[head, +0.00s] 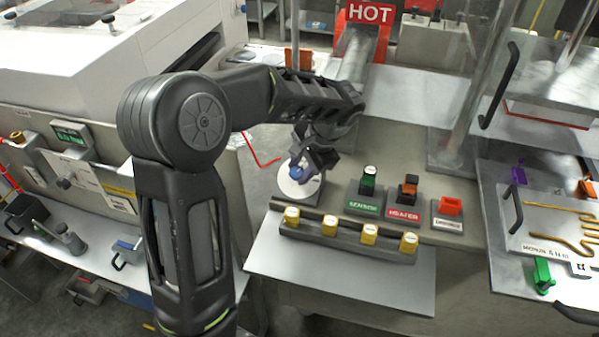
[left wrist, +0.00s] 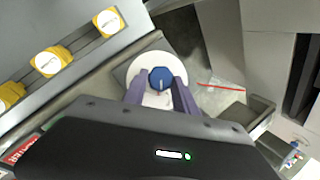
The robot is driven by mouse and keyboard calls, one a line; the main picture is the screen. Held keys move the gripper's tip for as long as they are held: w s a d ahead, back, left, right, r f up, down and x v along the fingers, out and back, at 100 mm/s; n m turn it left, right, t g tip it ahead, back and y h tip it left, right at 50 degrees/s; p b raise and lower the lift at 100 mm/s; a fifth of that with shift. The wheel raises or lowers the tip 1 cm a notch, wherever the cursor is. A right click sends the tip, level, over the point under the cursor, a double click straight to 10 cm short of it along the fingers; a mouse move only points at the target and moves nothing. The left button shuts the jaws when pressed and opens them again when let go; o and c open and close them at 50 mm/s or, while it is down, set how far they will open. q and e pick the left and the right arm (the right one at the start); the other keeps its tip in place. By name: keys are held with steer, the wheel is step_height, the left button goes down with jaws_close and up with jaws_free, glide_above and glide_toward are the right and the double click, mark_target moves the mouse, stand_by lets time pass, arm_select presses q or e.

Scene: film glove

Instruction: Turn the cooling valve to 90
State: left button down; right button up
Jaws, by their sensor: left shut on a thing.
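The cooling valve shows as a blue knob (head: 297,173) on a round white dial (head: 290,189), at the left end of the grey bench. My left gripper (head: 306,168) reaches down over it from above and is shut on the knob. In the left wrist view the blue faceted knob (left wrist: 160,79) sits between my two purple-grey fingers (left wrist: 160,96), over the white dial (left wrist: 134,69). A small mark shows on the knob. The dial's numbers are too small to read, so I cannot tell its angle. My right gripper is not in view.
A rail with several yellow knobs (head: 330,225) stands in front of the dial. Green SENSOR (head: 368,183), HEATER (head: 406,190) and orange-red (head: 450,206) blocks stand to its right. A HOT sign (head: 369,13) is behind. The light front shelf (head: 340,276) is bare.

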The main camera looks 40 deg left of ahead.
arm_select(q)
steer(key=m+b, duration=0.1)
steer(key=m+t+y+b, duration=0.1)
steer(key=m, duration=0.1)
steer(key=m+y+b, duration=0.1)
steer(key=m, duration=0.1)
steer(key=shift+s+d+f+t, duration=0.15)
steer(key=shift+d+f+t, duration=0.15)
steer(key=shift+t, duration=0.1)
steer(key=m+b, duration=0.1)
steer(key=m, duration=0.1)
steer(key=m+t+y+b, duration=0.1)
steer(key=m+b, duration=0.1)
steer(key=shift+s+t, duration=0.2)
steer(key=shift+t, duration=0.1)
steer(key=shift+m+t+b, duration=0.4)
steer(key=shift+m, duration=0.5)
steer(key=c, duration=1)
jaws_free()
steer(key=shift+r, duration=0.1)
